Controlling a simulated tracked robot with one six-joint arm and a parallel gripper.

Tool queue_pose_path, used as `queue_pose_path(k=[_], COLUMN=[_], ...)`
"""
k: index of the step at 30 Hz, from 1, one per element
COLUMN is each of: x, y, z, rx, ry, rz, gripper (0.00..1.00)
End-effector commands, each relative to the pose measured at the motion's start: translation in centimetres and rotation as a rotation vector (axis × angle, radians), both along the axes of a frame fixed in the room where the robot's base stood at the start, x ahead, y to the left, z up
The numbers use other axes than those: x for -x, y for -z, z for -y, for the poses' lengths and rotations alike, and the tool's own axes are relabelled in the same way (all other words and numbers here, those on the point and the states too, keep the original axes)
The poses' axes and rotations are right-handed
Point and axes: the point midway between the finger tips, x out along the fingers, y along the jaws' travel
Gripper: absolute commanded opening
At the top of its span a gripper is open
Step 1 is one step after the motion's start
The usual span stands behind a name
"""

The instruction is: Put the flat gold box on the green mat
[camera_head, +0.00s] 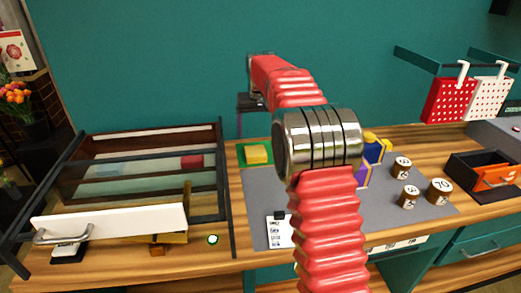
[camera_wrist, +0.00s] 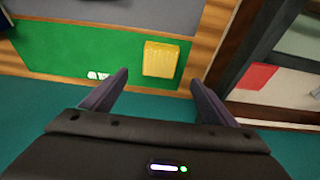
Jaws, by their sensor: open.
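The flat gold box (camera_head: 257,154) lies on the green mat (camera_head: 241,157) at the left back of the grey work surface. In the wrist view the gold box (camera_wrist: 161,59) rests within the green mat (camera_wrist: 65,55), towards one end of it. My gripper (camera_wrist: 159,79) is open and empty, with its two fingers spread to either side of the box's near edge. The box looks beyond the fingertips; the exact gap cannot be told. In the head view my dark gripper (camera_head: 250,103) shows partly above and behind the mat, with my red arm hiding part of it.
A glass-topped case (camera_head: 150,165) with a white handled front stands left of the mat. Several numbered round wooden pieces (camera_head: 409,196) stand at the right, near a black tray (camera_head: 480,185). A purple-and-yellow object (camera_head: 375,150) is partly behind my arm.

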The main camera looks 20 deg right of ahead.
Motion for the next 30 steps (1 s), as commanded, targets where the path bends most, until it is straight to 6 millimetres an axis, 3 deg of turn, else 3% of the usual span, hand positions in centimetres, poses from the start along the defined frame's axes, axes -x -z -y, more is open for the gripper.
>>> queue_pose_path(k=[5, 11, 21, 30], x=[0.3, 2.4, 9.4, 16.6], y=[-0.3, -2.3, -6.5, -8.5], z=[-0.2, -1.4, -4.9, -7.7], rx=[0.001, 0.003, 0.008, 0.012], ry=[-0.001, -0.014, -0.05, -0.081], rz=[0.002, 0.015, 0.048, 0.077], gripper=[0.81, 0.81, 0.81, 0.81])
